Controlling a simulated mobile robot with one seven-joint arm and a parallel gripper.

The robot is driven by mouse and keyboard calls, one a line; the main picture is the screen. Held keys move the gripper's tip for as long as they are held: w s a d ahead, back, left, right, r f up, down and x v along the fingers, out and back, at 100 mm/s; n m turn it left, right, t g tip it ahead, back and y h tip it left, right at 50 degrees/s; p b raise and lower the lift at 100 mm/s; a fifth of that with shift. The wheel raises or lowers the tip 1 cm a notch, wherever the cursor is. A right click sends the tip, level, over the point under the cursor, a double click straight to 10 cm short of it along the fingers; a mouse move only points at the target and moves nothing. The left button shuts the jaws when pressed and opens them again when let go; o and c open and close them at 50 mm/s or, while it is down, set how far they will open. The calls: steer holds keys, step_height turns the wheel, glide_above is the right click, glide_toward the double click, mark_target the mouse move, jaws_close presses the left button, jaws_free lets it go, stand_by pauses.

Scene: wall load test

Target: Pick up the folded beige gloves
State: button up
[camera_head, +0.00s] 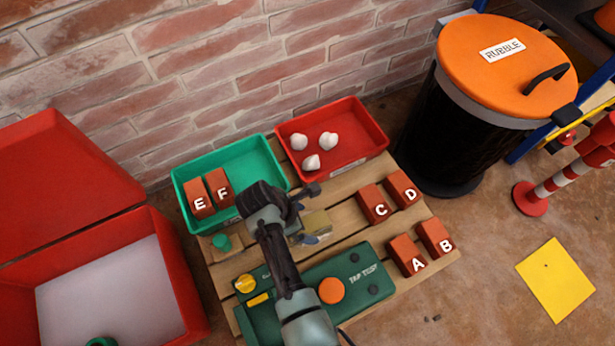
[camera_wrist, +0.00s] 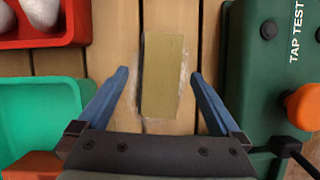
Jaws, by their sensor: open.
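The folded beige gloves (camera_wrist: 163,75) appear as a flat beige rectangle with pale edges on the wooden slats, in the middle of the wrist view. In the head view the gloves (camera_head: 316,224) lie between the red tray and the green tester, partly beside my gripper. My gripper (camera_wrist: 160,76) is open, its two blue fingers spread on the left and right of the gloves with a gap on each side. I cannot tell how high the fingertips are above the slats. My dark gripper (camera_head: 304,210) hides part of the pallet in the head view.
A green tap tester (camera_head: 340,272) with an orange knob (camera_head: 332,290) stands close beside the gloves. A green tray (camera_head: 262,150) holds bricks E and F; a red tray (camera_head: 375,125) holds white lumps. Bricks A to D stand at the pallet's right. A rubble bin (camera_head: 430,130) stands behind.

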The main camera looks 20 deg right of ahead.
steer(key=shift+b+x, duration=0.4)
steer(key=shift+x, duration=0.6)
steer(key=shift+r, duration=0.1)
steer(key=shift+f, duration=0.25)
steer(key=c, duration=1.4)
steer(key=shift+r, duration=0.1)
steer(key=shift+c, duration=0.2)
